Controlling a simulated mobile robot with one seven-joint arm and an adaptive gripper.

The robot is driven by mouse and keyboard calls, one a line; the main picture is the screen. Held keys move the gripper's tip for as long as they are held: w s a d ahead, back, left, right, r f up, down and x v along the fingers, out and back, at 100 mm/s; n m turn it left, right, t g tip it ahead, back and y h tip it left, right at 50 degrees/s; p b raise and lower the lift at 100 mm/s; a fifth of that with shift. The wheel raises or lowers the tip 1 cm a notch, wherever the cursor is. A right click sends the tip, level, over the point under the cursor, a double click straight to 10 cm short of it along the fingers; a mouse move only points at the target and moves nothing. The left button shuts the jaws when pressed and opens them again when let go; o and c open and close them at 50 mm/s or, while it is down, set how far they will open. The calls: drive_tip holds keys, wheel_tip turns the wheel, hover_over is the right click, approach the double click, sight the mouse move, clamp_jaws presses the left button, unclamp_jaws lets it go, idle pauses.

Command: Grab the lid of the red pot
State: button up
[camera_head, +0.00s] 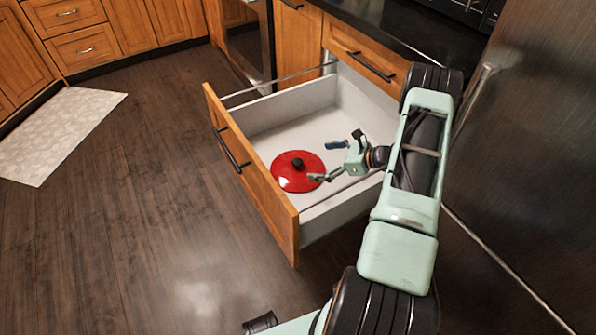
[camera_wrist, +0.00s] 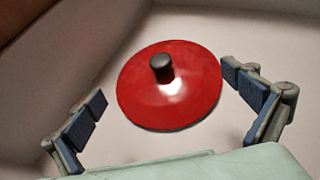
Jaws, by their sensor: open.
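A round red lid (camera_head: 298,171) with a black knob lies in the open drawer (camera_head: 330,125), near its front panel. No pot shows under it or elsewhere. My gripper (camera_head: 325,162) is inside the drawer area, to the right of the knob in the head view, with its fingers apart. In the wrist view the lid (camera_wrist: 170,88) sits ahead of and between the open fingers of my gripper (camera_wrist: 172,105), with its black knob (camera_wrist: 161,68) standing up. Nothing is between the pads; the fingers appear apart from the knob.
The drawer's wooden front (camera_head: 250,175) and pale side walls surround the lid. The rest of the drawer floor is bare. A dark countertop (camera_head: 410,35) lies behind, and a dark metal appliance (camera_head: 530,150) stands close on the right. The wooden floor at left is clear, with a pale mat (camera_head: 62,130).

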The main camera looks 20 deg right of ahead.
sight(302, 165)
wheel_tip(302, 165, down, 2)
drive_tip(key=b+x, duration=0.1)
drive_tip(key=x, duration=0.6)
drive_tip(key=shift+w+a+b, duration=0.2)
drive_tip(key=shift+b, duration=0.1)
